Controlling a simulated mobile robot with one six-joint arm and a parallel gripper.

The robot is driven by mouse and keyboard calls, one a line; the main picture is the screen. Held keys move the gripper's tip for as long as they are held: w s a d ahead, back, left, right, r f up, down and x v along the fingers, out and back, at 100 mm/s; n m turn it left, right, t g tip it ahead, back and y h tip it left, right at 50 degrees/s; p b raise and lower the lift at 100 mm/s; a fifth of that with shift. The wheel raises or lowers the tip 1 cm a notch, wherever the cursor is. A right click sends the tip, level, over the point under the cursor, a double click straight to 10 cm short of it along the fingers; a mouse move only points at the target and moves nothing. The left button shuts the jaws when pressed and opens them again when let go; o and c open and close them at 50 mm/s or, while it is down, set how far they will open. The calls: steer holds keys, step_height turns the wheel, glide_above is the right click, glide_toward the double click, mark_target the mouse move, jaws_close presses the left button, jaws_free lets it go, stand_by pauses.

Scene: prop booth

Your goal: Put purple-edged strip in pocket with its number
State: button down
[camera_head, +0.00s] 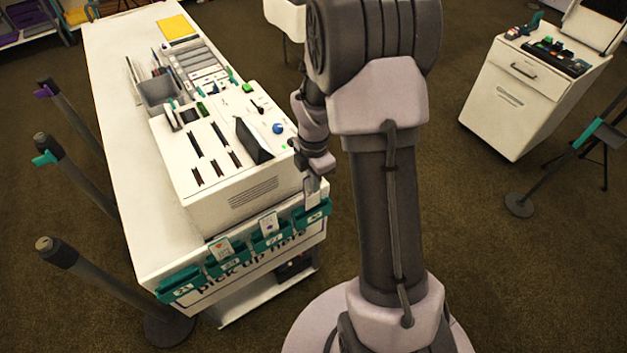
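A pale strip (312,192) hangs from my gripper (316,172) at the counter's front right corner. Its edge colour and number are too small to read. My gripper points down and looks shut on its top end. The strip is over the rightmost teal pocket (313,216); I cannot tell whether its lower end is inside. Three more teal pockets line the counter front: one at the left end (180,285), a second (228,264) and a third (272,241). The second holds a strip with a red mark (221,249); the third holds one with a purple mark (268,224).
A white slotted machine (225,185) stands on the white counter (112,105), close behind the pockets. Grey posts (85,265) stand along the counter's left side. A white cabinet (510,105) is at the right. The brown floor between is open.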

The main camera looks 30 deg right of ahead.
steer(key=shift+f, duration=0.25)
steer(key=shift+f+b, duration=2.4)
steer(key=shift+f, duration=0.85)
steer(key=c, duration=1.6)
jaws_free()
step_height(320, 180, up, 18)
steer(key=p, duration=0.6)
steer(key=shift+f, duration=0.25)
